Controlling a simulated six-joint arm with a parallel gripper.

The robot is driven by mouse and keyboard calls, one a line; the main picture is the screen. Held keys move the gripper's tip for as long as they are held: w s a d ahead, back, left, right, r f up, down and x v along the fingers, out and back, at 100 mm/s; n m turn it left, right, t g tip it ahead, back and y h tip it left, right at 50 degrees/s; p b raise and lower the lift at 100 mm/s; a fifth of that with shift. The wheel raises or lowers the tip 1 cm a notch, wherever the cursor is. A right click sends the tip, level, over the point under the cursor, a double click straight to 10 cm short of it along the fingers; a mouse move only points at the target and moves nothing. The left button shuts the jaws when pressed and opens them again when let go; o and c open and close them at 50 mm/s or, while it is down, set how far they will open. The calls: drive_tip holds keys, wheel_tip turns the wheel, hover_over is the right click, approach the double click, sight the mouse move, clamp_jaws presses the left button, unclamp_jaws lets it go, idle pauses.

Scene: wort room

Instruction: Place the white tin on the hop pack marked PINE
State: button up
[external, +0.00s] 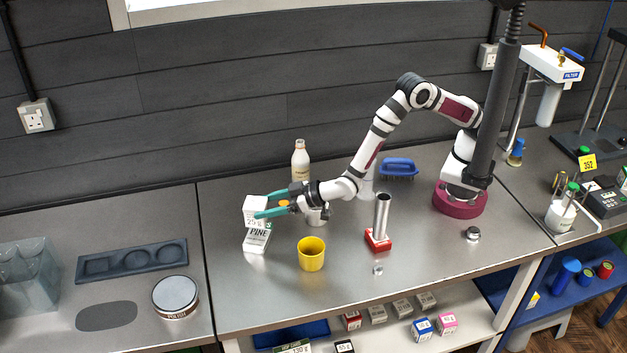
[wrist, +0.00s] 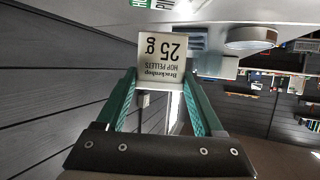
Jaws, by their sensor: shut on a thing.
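My gripper (external: 267,204), with green fingers, is shut on the white tin (external: 256,208), a box-shaped thing printed "25 g". In the wrist view the white tin (wrist: 162,62) sits between the fingertips (wrist: 163,80), its hop-pellets print upside down. The hop pack marked PINE (external: 257,241) is on the bench in the external view, directly below the held tin in the picture. The tin covers the pack's upper part. I cannot tell whether the two touch.
A yellow cup (external: 311,255) and a steel tube on a red base (external: 378,240) stand to the right. A white bottle (external: 300,162) stands behind. A round lidded tin (external: 175,295) and a dark tray (external: 132,262) are on the left bench. Bare bench lies in front of the pack.

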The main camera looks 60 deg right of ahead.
drive_tip(key=f, duration=0.4)
drive_tip(key=shift+a, duration=0.2)
drive_tip(key=shift+f, duration=0.2)
drive_tip(key=o, duration=1.5)
drive_tip(key=shift+c, duration=0.2)
